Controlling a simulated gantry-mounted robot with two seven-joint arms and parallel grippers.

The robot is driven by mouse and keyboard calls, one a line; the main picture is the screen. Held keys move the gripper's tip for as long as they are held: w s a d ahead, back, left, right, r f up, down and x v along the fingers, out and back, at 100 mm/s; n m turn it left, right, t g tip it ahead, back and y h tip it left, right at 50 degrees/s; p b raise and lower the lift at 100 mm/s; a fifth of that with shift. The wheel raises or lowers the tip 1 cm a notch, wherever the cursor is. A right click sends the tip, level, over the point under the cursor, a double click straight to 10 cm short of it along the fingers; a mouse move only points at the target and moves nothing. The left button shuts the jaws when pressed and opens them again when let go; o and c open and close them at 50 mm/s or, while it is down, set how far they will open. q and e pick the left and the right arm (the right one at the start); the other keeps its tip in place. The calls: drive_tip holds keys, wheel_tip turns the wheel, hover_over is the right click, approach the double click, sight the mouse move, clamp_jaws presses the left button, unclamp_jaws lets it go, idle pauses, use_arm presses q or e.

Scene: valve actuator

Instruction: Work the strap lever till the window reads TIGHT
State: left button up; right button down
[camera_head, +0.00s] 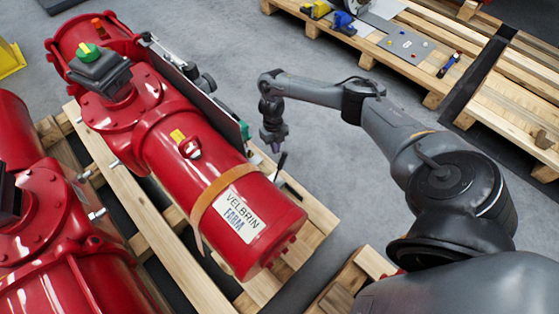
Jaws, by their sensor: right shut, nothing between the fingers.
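The red valve actuator (185,145) lies on a wooden pallet, with an orange strap (212,192) around its cylinder beside a white VELBRIN FARM label (238,214). A thin dark lever-like rod (280,166) stands up at the cylinder's right side. I cannot tell for certain that it is the strap lever. My right gripper (275,147) is shut and empty, pointing down just above and left of this rod. I cannot tell whether they touch. No window reading can be made out. My left gripper is not in view.
A dark green-edged panel (212,105) runs along the actuator's right side, close to my right gripper. Another red actuator (45,225) stands at the left. Pallets with a grey plate (406,45) and tools lie at the top right. Grey floor between is clear.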

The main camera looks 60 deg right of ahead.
use_arm(q)
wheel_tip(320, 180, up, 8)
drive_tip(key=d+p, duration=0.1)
drive_tip(key=p, duration=0.6)
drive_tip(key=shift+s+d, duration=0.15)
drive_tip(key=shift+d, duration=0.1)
use_arm(e)
drive_tip(key=d+r+y, duration=0.1)
drive_tip(key=d+r, duration=0.2)
drive_tip(key=r, duration=0.8)
drive_tip(key=shift+d+r, duration=0.3)
drive_tip(key=shift+r, duration=0.1)
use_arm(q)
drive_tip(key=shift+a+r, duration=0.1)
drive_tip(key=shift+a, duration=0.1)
use_arm(e)
drive_tip(key=shift+s+a, duration=0.1)
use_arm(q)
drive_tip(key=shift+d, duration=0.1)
